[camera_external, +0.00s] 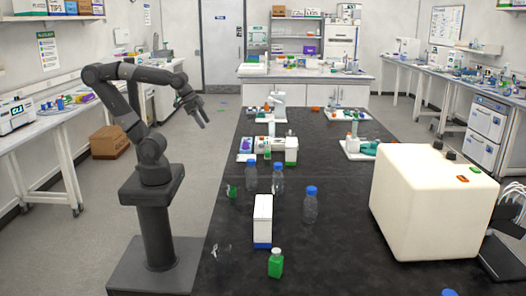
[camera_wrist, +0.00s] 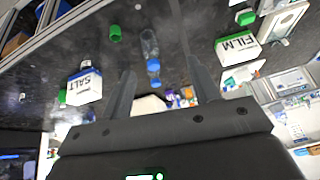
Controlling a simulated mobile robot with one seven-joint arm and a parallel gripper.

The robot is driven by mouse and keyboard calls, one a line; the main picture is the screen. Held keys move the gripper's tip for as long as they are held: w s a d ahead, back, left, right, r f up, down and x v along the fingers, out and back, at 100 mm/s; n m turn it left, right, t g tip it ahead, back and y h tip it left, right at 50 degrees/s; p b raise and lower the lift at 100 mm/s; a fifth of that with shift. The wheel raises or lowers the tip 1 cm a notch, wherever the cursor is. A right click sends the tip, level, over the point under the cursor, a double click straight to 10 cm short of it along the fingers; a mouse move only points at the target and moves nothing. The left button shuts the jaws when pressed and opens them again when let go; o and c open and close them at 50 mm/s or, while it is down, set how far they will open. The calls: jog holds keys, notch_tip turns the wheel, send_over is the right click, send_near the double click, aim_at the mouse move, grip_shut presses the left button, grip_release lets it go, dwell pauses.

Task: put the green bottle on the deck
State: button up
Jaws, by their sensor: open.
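A small green bottle (camera_external: 275,263) with a pale cap stands upright at the near end of the black bench, in front of a white and blue box. In the wrist view a green shape (camera_wrist: 62,97) shows beside the salt box, probably this bottle. Another green object (camera_external: 231,191) is near the bench's left edge; it also shows in the wrist view (camera_wrist: 115,33). My gripper (camera_external: 201,116) is open and empty, raised left of the bench and well away from the green bottle. Its two fingers (camera_wrist: 161,65) are spread in the wrist view. I cannot tell which surface is the deck.
The white and blue salt box (camera_external: 263,221) stands behind the green bottle. Clear blue-capped bottles (camera_external: 310,205) stand mid-bench. A film box (camera_wrist: 237,47) lies in the wrist view's upper right. A large cream box (camera_external: 420,205) fills the bench's right side.

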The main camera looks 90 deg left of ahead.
jog(key=shift+o, duration=0.4)
jog(key=shift+s+a+f+n, duration=0.35)
jog(key=shift+s+f+n, duration=0.3)
jog(key=shift+s, duration=0.2)
jog(key=shift+r, duration=0.1)
